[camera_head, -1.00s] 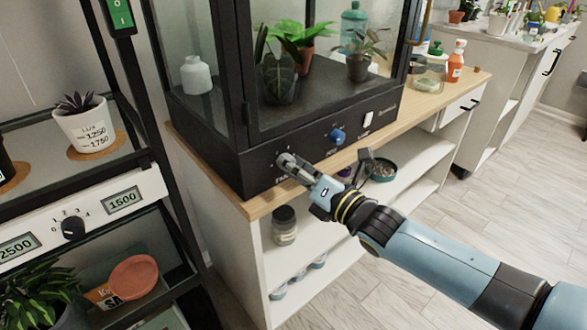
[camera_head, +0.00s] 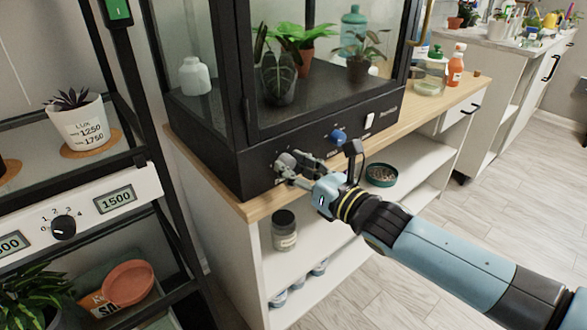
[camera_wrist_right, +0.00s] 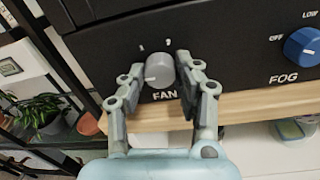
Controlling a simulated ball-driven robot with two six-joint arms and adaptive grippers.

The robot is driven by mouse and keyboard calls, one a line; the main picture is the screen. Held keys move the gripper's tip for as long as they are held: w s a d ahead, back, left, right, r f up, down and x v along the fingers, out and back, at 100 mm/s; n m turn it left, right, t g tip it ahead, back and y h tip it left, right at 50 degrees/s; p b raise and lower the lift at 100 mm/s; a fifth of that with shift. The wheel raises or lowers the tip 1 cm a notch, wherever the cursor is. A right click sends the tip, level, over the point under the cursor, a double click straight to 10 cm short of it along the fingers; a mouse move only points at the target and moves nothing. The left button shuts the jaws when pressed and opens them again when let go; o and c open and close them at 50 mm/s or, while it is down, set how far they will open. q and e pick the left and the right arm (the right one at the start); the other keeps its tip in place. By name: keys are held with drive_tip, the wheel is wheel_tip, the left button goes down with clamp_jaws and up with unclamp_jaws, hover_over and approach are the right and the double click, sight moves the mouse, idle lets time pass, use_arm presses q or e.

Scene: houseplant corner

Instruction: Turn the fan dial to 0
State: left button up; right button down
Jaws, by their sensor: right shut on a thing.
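The grey fan dial (camera_head: 284,161) is on the black front panel (camera_head: 252,168) of the glass plant cabinet. In the right wrist view, the dial (camera_wrist_right: 158,71) sits above the white word FAN, with a pale pointer mark toward its lower left. White scale marks show above it, too small to read surely. My right gripper (camera_wrist_right: 159,67) is shut on the dial, with one finger on each side. In the head view, the right gripper (camera_head: 287,167) reaches the dial from the lower right. My left gripper is not in view.
The blue fog dial (camera_head: 338,137) and a white switch (camera_head: 369,121) are right of the fan dial. The wooden counter edge (camera_head: 262,205) runs just below the panel. A rack with a black dial (camera_head: 63,227) stands at the left.

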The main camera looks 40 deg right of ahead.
drive_tip(key=shift+s+f, duration=0.1)
drive_tip(key=shift+f, duration=0.1)
drive_tip(key=c, duration=1)
unclamp_jaws()
drive_tip(key=shift+r, duration=0.1)
drive_tip(key=shift+o, duration=0.2)
drive_tip(key=s+d, duration=0.1)
drive_tip(key=s, duration=1)
drive_tip(key=shift+s+d, duration=0.25)
drive_tip(key=shift+s, duration=0.15)
